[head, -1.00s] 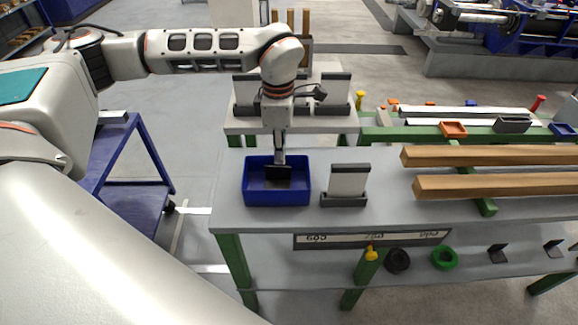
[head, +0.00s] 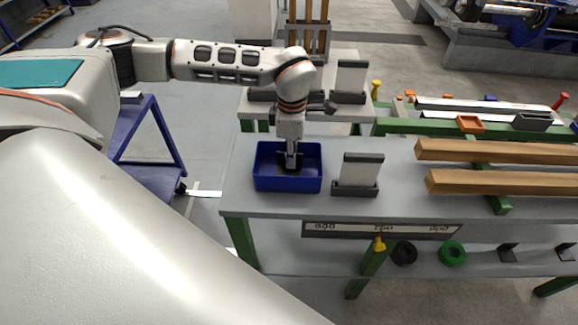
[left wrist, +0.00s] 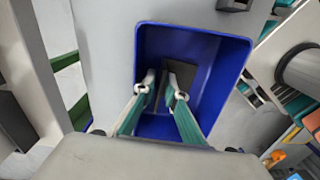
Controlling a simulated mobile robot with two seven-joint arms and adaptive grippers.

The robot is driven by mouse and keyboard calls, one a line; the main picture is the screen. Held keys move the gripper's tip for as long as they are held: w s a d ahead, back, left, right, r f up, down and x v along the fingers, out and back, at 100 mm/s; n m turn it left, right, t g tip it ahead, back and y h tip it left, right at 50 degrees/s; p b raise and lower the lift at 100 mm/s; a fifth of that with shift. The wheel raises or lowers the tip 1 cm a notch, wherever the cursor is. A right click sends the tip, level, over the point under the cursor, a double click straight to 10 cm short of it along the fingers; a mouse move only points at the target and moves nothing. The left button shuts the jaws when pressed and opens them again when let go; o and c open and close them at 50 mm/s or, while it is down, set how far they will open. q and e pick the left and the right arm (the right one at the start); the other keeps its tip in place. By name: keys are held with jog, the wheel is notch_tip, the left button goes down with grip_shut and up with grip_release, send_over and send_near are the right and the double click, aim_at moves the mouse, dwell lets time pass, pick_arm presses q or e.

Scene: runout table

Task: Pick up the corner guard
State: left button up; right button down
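A blue bin (head: 262,181) stands on the grey table; it also shows in the left wrist view (left wrist: 228,55). A dark plate-like piece, which looks like the corner guard (left wrist: 184,73), lies inside it against the blue floor. My left gripper (head: 290,167) points down into the bin. In the left wrist view its two fingertips (left wrist: 161,88) are apart, with a dark edge of the piece between them. I cannot tell whether they touch it. The fingers hide part of the piece. My right gripper is in neither current view.
A grey holder with a pale plate (head: 360,172) stands just right of the bin. Long wooden beams (head: 500,182) lie further right. Black and green rings (head: 453,253) and dark angle pieces (head: 508,253) lie on the lower shelf. A second table stands behind.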

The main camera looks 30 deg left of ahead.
pick_arm(q)
grip_shut()
jog(key=shift+r, duration=0.1)
